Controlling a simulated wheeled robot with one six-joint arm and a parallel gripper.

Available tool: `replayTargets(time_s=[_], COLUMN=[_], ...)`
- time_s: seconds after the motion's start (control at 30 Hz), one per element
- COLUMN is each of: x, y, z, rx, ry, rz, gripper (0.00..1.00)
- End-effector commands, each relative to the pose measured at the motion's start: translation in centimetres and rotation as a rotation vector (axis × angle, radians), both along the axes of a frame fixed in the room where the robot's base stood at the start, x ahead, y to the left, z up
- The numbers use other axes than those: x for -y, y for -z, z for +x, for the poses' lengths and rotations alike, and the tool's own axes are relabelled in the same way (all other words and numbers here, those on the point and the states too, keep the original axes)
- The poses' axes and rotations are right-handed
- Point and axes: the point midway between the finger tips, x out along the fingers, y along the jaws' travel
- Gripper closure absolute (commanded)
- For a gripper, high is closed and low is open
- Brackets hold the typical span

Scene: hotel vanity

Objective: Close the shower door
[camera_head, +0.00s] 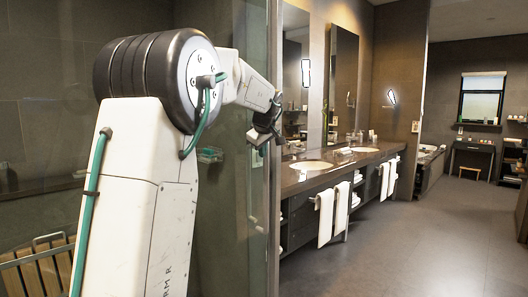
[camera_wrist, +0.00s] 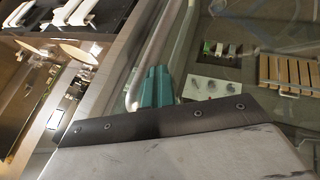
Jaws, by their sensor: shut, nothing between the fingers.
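The shower door (camera_head: 225,225) is a clear glass panel beside my arm in the head view, with its upright edge near the vanity. A slim vertical handle (camera_head: 250,190) shows on it below my gripper (camera_head: 262,134). My gripper is dark and small there, at the door's edge side, and its fingertips are hard to make out. In the wrist view the teal fingers of my gripper (camera_wrist: 158,75) are shut and empty. They lie right beside a pale metal bar (camera_wrist: 166,35), which looks like the door handle; I cannot tell whether they touch it.
The vanity counter (camera_head: 297,178) with sinks and hanging white towels (camera_head: 326,214) stands right of the door. A slatted wooden seat (camera_head: 40,268) is at lower left, seen also in the wrist view (camera_wrist: 285,75). The floor (camera_head: 400,245) at right is clear.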

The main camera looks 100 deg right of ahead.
Motion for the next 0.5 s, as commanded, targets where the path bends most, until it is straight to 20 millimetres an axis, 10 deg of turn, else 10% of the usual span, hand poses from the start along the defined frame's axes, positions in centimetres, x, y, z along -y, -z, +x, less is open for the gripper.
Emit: replayTargets(time_s=[0.5], x=[-2.0], y=[-0.3], z=[1.2], rx=[-0.005], ry=[0.003], rz=[-0.007], gripper=[1.00])
